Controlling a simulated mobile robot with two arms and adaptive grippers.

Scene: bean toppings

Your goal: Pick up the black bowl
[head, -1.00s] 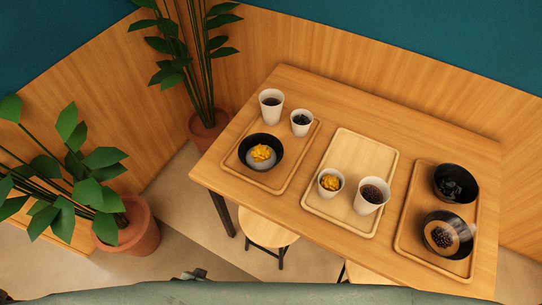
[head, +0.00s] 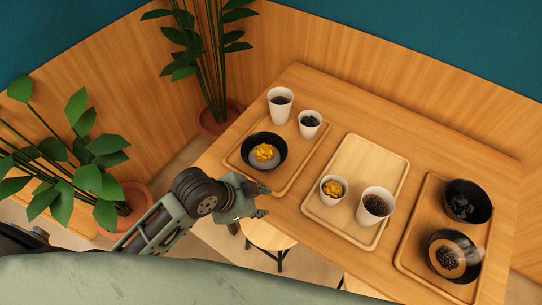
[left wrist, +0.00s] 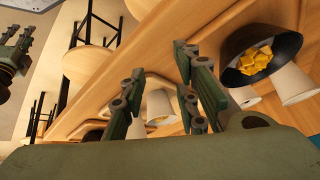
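A black bowl (head: 249,145) with yellow topping sits on the left wooden tray (head: 300,171). It also shows at the upper right of the left wrist view (left wrist: 287,48). Two more black bowls stand on the right tray, the rear one (head: 479,193) with dark pieces in it and the front one (head: 433,241) with brown contents and dark beads. My left gripper (head: 264,200) is open and empty by the table's near left edge, in front of the yellow-topped bowl and apart from it. My right gripper (left wrist: 15,40) shows at the left edge of the left wrist view, its fingers apart.
Two white cups, one (head: 280,105) tall and one (head: 309,126) short, stand behind the bowl on its tray. The middle tray (head: 366,155) holds two more cups. Stools (head: 262,234) stand under the near edge. Potted plants (head: 105,180) are at the left.

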